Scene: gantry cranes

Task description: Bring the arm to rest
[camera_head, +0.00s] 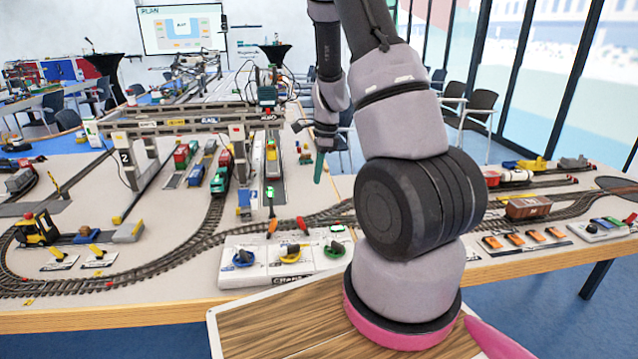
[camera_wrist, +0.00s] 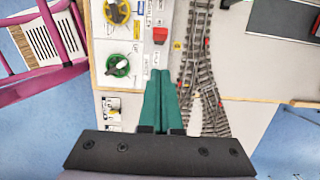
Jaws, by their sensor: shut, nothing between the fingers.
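The fingertips appear above the table, between the control panel (camera_wrist: 142,45) and the model train track (camera_wrist: 197,60). They seem clear of both, though the exact height is hard to tell. My arm covers part of the table at the right.
The control panel (camera_head: 285,262) with blue, yellow and green knobs sits at the table's front edge. A grey gantry crane (camera_head: 185,128) spans tracks with model trains behind it. More wagons (camera_head: 527,207) stand at the right. Chairs (camera_head: 478,112) stand by the windows.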

